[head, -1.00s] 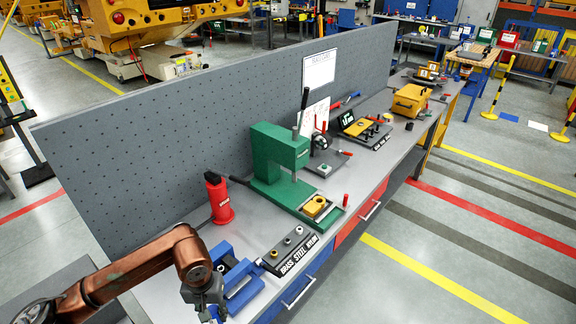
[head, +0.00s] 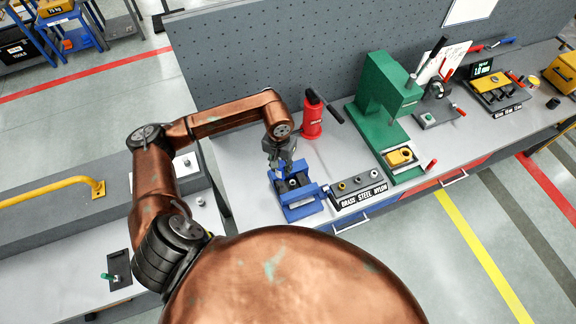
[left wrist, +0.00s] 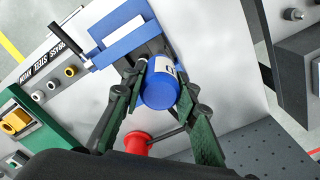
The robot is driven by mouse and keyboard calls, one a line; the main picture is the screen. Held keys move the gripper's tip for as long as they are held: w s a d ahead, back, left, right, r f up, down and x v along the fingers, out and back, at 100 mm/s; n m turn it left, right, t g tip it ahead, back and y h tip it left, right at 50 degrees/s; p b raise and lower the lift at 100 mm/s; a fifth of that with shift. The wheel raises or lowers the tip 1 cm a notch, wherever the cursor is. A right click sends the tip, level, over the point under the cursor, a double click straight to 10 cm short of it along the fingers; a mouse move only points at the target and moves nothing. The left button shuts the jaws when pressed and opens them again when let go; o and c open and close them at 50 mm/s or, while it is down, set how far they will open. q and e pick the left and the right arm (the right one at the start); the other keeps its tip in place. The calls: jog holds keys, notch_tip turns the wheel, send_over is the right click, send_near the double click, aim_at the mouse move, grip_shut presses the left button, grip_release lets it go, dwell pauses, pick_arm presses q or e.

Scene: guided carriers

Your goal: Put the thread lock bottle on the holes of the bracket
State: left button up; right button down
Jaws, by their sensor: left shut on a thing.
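My left gripper (head: 283,163) is over the back of the blue vise (head: 301,207) on the bench. In the left wrist view the left gripper (left wrist: 163,80) is shut on a bottle with a blue end (left wrist: 160,92) and a pale label, taken as the thread lock bottle. The bottle's far end points at a dark grey part (left wrist: 151,50) in the vise, perhaps the bracket. Its holes are hidden, and I cannot tell if the bottle touches it. My right gripper is not in view.
A red bottle jack (head: 311,121) stands behind the vise. A tray marked brass, steel, nylon (head: 358,195) lies right of it, then a green press (head: 384,100). A pegboard wall (head: 262,60) closes the back. A side bench (head: 75,250) is at left.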

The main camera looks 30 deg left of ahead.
pick_arm(q)
jog(key=shift+w+a+r, duration=0.15)
jog(key=shift+w+a, duration=0.15)
jog(key=shift+f, duration=0.55)
jog(key=f, duration=0.2)
jog(key=shift+w+d+f, duration=0.1)
jog(key=shift+d+f, duration=0.1)
jog(key=shift+f, duration=1.2)
jog(key=shift+f+b, duration=0.3)
jog(key=shift+b, duration=0.25)
jog(key=shift+a+f+b, duration=0.1)
jog(key=shift+f+b, duration=0.05)
jog(key=shift+b, duration=0.4)
dwell(1.2)
dwell(0.5)
